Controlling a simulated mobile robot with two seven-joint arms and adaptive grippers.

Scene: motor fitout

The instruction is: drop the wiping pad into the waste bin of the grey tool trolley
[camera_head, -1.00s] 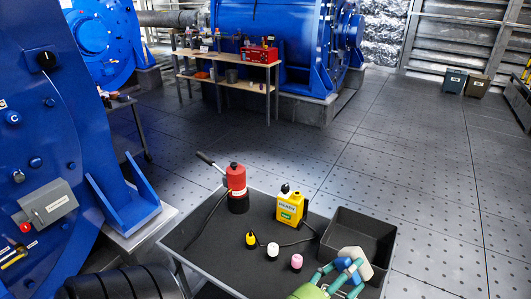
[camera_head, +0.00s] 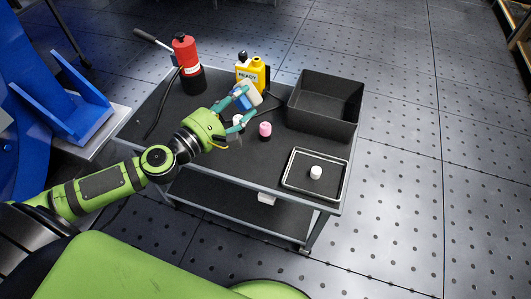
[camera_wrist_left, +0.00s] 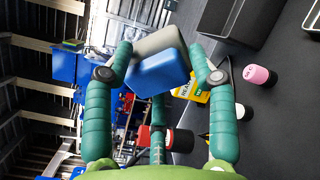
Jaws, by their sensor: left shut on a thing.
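My left gripper (camera_head: 246,103) is shut on the wiping pad (camera_head: 246,95), a block with a blue face and a pale grey-white face. It holds the pad above the middle of the grey tool trolley (camera_head: 190,158), left of the waste bin. In the left wrist view the pad (camera_wrist_left: 160,72) sits tilted between the fingers (camera_wrist_left: 160,58). The waste bin (camera_head: 318,122) is an open black box at the trolley's right side; no contents show. Part of it also shows at the top right of the left wrist view (camera_wrist_left: 232,22). My right gripper is not in view.
A pink-topped small bottle (camera_head: 265,130) stands before the bin. A tray (camera_head: 300,182) with a white cylinder (camera_head: 316,172) lies at the front right. Blue machinery (camera_head: 70,105) stands left.

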